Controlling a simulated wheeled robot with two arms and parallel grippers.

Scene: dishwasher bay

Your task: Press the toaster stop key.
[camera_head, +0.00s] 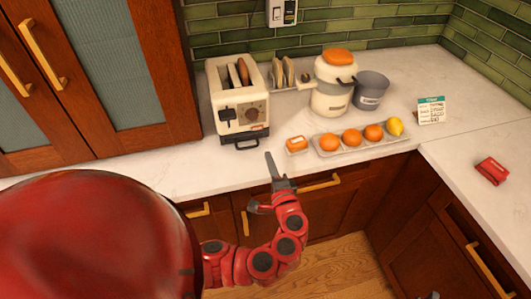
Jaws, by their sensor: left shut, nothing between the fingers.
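The cream toaster (220,92) stands on the counter at the back, with brown bread slices (243,72) showing in its top slots. My left gripper (270,158) is shut and empty, pointing up near the counter's front edge. It is in front of and a little right of the toaster, apart from it.
The counter left of the toaster is clear.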

